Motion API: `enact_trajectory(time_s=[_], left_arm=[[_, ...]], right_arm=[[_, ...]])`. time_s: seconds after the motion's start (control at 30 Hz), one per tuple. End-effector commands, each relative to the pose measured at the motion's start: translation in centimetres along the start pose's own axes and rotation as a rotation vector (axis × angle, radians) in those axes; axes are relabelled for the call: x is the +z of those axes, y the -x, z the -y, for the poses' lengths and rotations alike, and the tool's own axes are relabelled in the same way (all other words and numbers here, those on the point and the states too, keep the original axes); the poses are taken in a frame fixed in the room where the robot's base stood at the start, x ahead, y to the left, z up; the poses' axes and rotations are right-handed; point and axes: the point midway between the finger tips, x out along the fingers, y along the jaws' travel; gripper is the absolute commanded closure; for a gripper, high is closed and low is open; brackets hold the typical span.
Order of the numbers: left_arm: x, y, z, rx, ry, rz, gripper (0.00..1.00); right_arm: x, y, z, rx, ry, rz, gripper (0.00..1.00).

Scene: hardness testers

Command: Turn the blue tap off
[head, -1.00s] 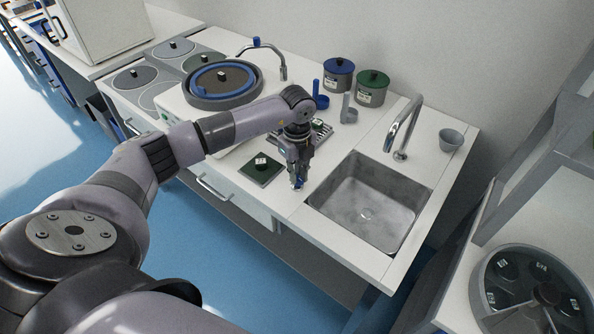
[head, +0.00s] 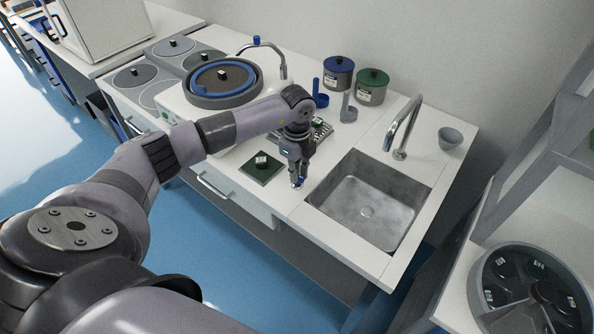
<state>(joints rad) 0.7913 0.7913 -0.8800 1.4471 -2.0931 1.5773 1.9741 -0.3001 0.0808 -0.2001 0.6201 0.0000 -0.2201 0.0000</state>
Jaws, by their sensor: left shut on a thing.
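A thin chrome tap with a blue knob (head: 256,41) curves up behind the round grinding machine (head: 222,82). Its knob is clear of my arm. A larger plain chrome tap (head: 402,128) stands behind the sink (head: 367,205). My left gripper (head: 297,181) points down just left of the sink, low over the white counter, well away from the blue-knobbed tap. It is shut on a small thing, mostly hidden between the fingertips. I cannot tell what it is. My right gripper is out of view.
A dark green square plate with a small block (head: 262,167) lies left of my gripper. A blue-lidded pot (head: 338,73) and a green-lidded pot (head: 372,86) stand at the wall. A grey cup (head: 450,139) is right of the sink. Shelving (head: 560,130) rises at right.

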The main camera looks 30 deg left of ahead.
Motion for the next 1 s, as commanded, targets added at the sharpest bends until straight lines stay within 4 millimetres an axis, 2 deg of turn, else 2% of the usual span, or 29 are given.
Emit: enact_trajectory(time_s=[0.03, 0.3, 0.67, 0.77, 1.0], left_arm=[[0.0, 0.1, 0.1, -0.002, 0.004, 0.0, 0.86], [0.0, 0.0, 0.0, -0.001, 0.002, 0.0, 0.68], [0.0, 0.4, 0.0, -0.001, 0.001, 0.0, 0.68], [0.0, 1.5, 0.1, -0.003, 0.0, -0.001, 0.68], [0.1, 6.6, 0.1, -0.006, 0.0, 0.001, 0.68]], right_arm=[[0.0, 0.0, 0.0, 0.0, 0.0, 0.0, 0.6], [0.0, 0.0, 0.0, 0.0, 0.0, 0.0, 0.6], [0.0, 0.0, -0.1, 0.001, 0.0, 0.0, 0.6], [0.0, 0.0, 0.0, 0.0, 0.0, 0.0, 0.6], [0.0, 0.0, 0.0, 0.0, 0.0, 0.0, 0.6]])
